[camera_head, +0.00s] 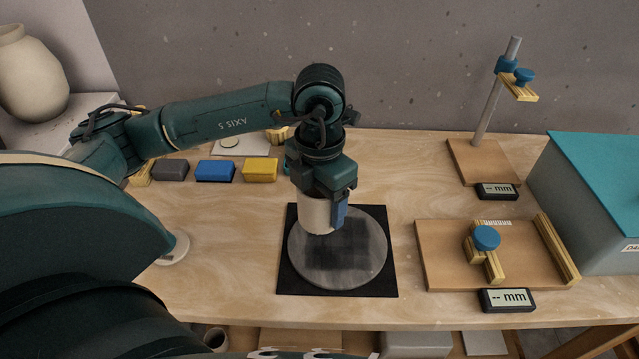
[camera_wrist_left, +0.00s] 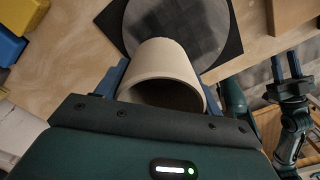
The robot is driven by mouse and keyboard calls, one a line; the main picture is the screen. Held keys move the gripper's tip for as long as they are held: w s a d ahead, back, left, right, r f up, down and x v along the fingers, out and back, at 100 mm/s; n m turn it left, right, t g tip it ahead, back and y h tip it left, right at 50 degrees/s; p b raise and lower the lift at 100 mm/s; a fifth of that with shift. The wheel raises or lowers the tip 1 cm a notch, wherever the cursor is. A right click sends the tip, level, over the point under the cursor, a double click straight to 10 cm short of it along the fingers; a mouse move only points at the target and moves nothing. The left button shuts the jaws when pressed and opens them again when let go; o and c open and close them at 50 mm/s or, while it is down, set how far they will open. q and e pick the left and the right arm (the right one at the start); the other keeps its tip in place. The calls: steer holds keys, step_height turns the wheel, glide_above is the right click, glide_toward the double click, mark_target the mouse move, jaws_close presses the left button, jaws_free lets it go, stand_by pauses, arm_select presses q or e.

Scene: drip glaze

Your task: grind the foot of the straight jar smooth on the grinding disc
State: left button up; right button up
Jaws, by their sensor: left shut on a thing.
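The straight jar (camera_head: 315,213), a pale cream cylinder, is held over the back left part of the round grey grinding disc (camera_head: 345,270). My left gripper (camera_head: 320,200) is shut on the jar, with a blue finger showing on its right side. In the left wrist view the jar (camera_wrist_left: 168,62) sits between the two blue fingers of the gripper (camera_wrist_left: 162,88), its open mouth facing the camera. The jar's foot points at the disc (camera_wrist_left: 200,25); I cannot tell whether they touch. My right gripper (camera_wrist_left: 286,66) is empty, its fingers apart, at the right of the wrist view.
The disc lies on a black square mat (camera_head: 292,285). A wooden gauge board (camera_head: 440,250) with a blue knob is to the right, a post stand (camera_head: 485,165) behind it. A teal-topped box (camera_head: 600,165) stands far right. Grey, blue (camera_head: 215,170) and yellow blocks lie behind left.

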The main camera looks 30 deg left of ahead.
arm_select(q)
steer(key=shift+s+r+p, duration=0.1)
steer(key=shift+r+p, duration=0.15)
steer(key=shift+p, duration=0.6)
steer(key=shift+f, duration=0.65)
step_height(320, 180, down, 4)
steer(key=b, duration=0.3)
steer(key=shift+f, duration=0.2)
steer(key=w+d, duration=0.1)
steer(key=w+d+b, duration=0.1)
steer(key=d, duration=0.2)
steer(key=shift+w+d+f, duration=0.1)
steer(key=shift+w+d, duration=0.15)
steer(key=shift+w, duration=0.15)
steer(key=shift+w+d+b, duration=0.35)
steer(key=shift+w+d, duration=0.1)
steer(key=shift+d, duration=0.25)
arm_select(e)
steer(key=shift+a, duration=0.4)
arm_select(q)
steer(key=shift+f+b, duration=0.2)
steer(key=shift+b, duration=0.15)
arm_select(e)
steer(key=shift+w+f, duration=0.15)
arm_select(q)
steer(key=shift+f, duration=0.2)
arm_select(e)
steer(key=shift+f, duration=0.25)
